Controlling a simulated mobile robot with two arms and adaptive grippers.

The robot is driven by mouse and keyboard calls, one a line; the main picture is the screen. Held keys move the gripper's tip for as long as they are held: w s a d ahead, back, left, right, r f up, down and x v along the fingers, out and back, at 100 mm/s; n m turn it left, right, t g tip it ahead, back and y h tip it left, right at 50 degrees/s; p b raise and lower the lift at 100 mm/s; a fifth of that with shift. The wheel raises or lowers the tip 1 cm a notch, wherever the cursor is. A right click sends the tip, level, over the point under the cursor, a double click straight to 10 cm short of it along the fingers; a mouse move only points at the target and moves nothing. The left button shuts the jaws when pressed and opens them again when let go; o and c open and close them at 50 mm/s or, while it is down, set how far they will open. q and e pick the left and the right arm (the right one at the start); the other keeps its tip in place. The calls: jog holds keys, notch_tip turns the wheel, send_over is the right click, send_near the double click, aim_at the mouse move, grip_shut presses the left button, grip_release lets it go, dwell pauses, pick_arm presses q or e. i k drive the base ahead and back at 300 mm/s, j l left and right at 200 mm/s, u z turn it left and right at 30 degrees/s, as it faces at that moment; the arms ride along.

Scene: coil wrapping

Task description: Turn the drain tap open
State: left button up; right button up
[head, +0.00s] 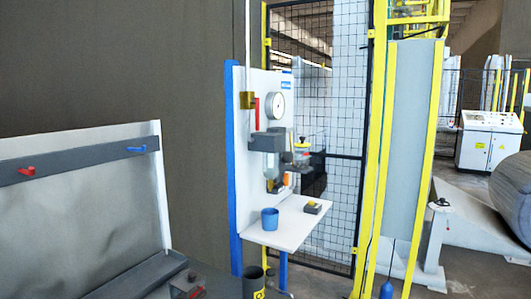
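A white wall panel (243,175) with a blue post carries an air service unit (266,141). A clear bowl (271,163) hangs below the unit's grey body. A small dark fitting with a yellowish part (273,186) sits under the bowl; it looks like the drain tap, but it is too small to tell how its handle is turned. An orange part (286,180) is beside it. A blue cup (269,219) stands upright on the white shelf (284,239) below. Neither of my grippers shows in the head view.
A round gauge (275,106), a brass block (248,100) and a red lever (257,110) are above the unit. A dark block (313,207) lies on the shelf. A dark bin (254,283) stands below. A grey board (70,195) with red and blue hooks is left; mesh fencing (340,90) stands behind.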

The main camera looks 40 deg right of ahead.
aim_at(278, 186)
jog(key=l+z, duration=0.2)
jog(key=l, duration=0.2)
jog(key=i+l+z, duration=0.15)
jog(key=l, duration=0.25)
jog(key=i+l+z, duration=0.2)
jog(key=l, duration=0.2)
jog(key=l+z, duration=0.15)
jog(key=l, duration=0.5)
jog(key=i+l, duration=0.1)
jog(key=l, duration=0.2)
jog(key=z, duration=0.05)
